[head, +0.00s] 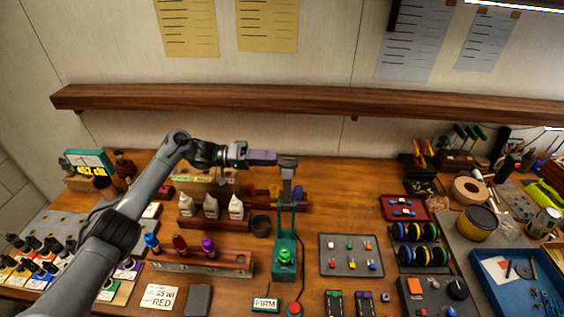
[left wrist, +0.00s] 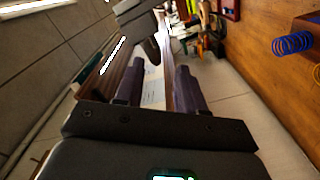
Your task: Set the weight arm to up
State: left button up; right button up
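A green test stand (head: 285,250) stands upright on the bench, with a green knob-like piece (head: 285,257) low on it. A grey upright arm with a grey block (head: 288,163) at its top rises from the stand; I take this for the weight arm. My left gripper (head: 272,157) reaches in from the left, its purple fingertips right beside the block. In the left wrist view its two fingers (left wrist: 158,75) are apart with nothing between them. The grey block (left wrist: 135,14) shows there just beyond the fingertips. Contact cannot be told. My right gripper is not in view.
A wooden shelf (head: 300,102) runs along the wall above and behind the gripper. White bottles (head: 211,207) and a rack of coloured bottles (head: 205,262) stand left of the stand. A grey tray of small coloured parts (head: 350,255) lies to its right. A FIRM card (head: 265,304) lies in front.

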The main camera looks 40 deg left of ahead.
pick_arm(q)
jog(key=b+v, duration=0.1)
jog(key=v, duration=0.4)
jog(key=shift+s+a+b, duration=0.1)
jog(key=shift+a+b, duration=0.1)
jog(key=shift+b, duration=0.1)
jog(key=shift+r, duration=0.1)
